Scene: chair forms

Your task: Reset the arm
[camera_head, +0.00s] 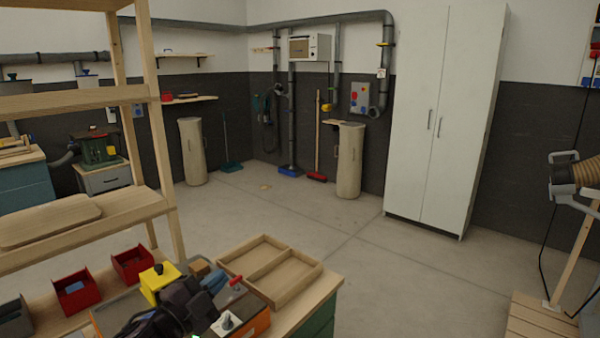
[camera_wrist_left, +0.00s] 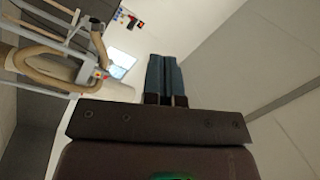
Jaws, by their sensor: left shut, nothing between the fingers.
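My left gripper (camera_head: 188,304) is dark and shows at the bottom of the head view, over the near end of the wooden workbench (camera_head: 316,289). In the left wrist view its two blue-grey fingers (camera_wrist_left: 165,76) are together, with nothing held between them. Some of my left arm is cut off by the bottom edge of the head view. My right gripper is not in view.
Close by are a yellow box (camera_head: 158,284), a red bin (camera_head: 132,264) and a divided wooden tray (camera_head: 268,270). A wooden shelf rack (camera_head: 80,209) rises at left. A tall white cabinet (camera_head: 443,115) stands behind.

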